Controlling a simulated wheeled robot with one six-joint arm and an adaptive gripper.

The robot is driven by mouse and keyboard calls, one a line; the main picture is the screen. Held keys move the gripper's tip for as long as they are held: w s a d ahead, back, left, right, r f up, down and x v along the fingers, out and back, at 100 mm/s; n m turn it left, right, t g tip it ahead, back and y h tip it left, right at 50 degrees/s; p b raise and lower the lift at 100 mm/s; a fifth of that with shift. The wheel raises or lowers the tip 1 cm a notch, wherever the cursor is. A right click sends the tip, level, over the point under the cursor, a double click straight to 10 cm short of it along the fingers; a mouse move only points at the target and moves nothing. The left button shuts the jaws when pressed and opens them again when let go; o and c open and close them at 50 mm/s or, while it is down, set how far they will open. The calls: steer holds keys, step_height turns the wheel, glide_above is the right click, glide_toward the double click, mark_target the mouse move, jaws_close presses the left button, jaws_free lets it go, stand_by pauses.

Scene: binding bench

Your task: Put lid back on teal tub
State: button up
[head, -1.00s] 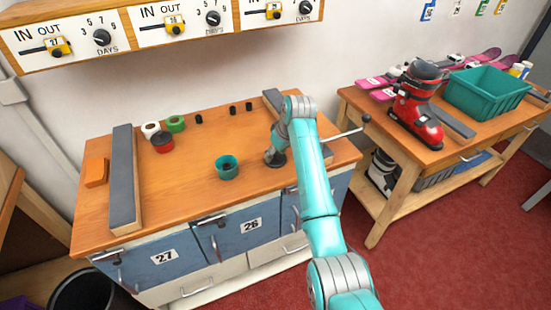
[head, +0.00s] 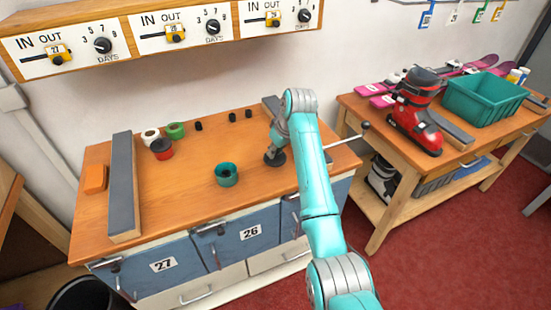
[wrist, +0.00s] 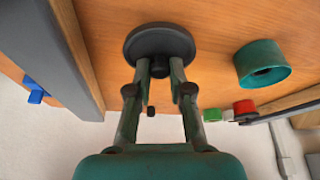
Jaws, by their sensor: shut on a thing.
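The teal tub (head: 227,179) stands uncovered near the middle of the wooden bench top; its dark inside is too small to make out. It also shows in the wrist view (wrist: 264,66), to the right. The lid is a dark grey round disc with a small knob, seen in the wrist view (wrist: 158,40) and in the head view (head: 275,158). My gripper (wrist: 160,70) is shut on the lid's knob. It holds the lid to the right of the tub, clear of it, over the bench's right part. The gap below the lid is hard to judge.
A red tub (head: 162,150), a white roll (head: 150,135) and a green roll (head: 175,131) stand at the back left. Several small black pieces (head: 232,117) lie along the back. A grey-topped block (head: 124,185) and an orange block (head: 95,179) are at left. Bench between lid and tub is clear.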

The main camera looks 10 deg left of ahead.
step_height(320, 180, up, 5)
steer(key=shift+f, duration=0.15)
steer(key=shift+s+a+r, duration=0.3)
steer(key=shift+a+r, duration=0.35)
steer(key=shift+r, duration=0.05)
steer(key=s+a+r, duration=0.2)
steer(key=s+a, duration=0.5)
steer(key=a, duration=0.5)
steer(key=shift+s+a+f, duration=0.15)
steer(key=shift+f, duration=1.55)
steer(key=shift+s+a+f, duration=0.15)
steer(key=shift+f, duration=1.5)
steer(key=shift+f, duration=0.15)
steer(key=o, duration=0.9)
steer(key=shift+o, duration=0.3)
